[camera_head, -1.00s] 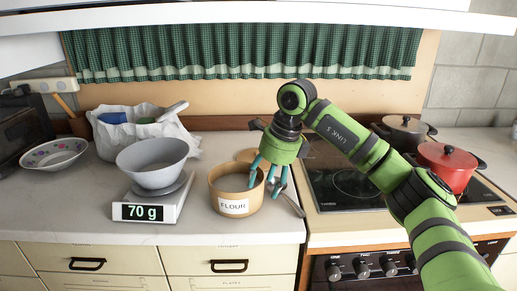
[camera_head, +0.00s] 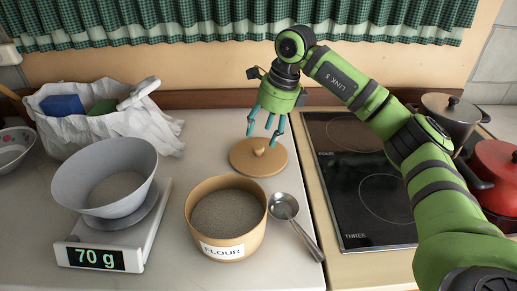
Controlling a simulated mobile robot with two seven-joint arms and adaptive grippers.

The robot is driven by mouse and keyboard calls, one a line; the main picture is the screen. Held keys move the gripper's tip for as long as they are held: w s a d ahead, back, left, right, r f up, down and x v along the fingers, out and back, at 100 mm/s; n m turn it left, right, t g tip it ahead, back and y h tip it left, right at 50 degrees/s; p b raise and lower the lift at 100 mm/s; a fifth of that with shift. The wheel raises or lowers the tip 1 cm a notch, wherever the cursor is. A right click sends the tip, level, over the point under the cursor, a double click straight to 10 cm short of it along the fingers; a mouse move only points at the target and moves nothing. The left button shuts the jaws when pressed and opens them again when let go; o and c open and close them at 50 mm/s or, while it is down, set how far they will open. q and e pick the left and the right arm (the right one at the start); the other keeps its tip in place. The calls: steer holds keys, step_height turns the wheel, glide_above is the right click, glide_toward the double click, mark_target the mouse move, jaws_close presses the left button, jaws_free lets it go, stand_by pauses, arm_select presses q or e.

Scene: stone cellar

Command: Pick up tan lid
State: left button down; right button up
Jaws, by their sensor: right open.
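The tan lid (camera_head: 243,163) is a round disc with a small knob on top, lying flat on the counter behind the flour tub. My right gripper (camera_head: 262,138) is open and empty, pointing down just above the lid, with its teal fingers on either side of and above the knob. A small gap seems to separate the fingertips from the lid. The tan flour tub (camera_head: 194,226) stands uncovered in front of the lid, holding a greyish powder. My left gripper is not in view.
A scale (camera_head: 154,240) reading 70 g carries a grey bowl (camera_head: 75,190) at left. A metal scoop (camera_head: 284,206) lies right of the tub. A white bag (camera_head: 80,136) stands behind left. A black hob (camera_head: 385,200) with a red pot (camera_head: 498,172) and a dark pot (camera_head: 455,118) is at right.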

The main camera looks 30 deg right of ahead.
mark_target(259, 147)
steer(key=p+x, duration=0.1)
steer(key=x, duration=0.3)
steer(key=shift+w+f, duration=0.2)
steer(key=shift+f, duration=0.45)
steer(key=shift+c, duration=0.4)
steer(key=c, duration=0.7)
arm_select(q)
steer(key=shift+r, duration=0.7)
arm_select(e)
steer(key=shift+c, duration=0.8)
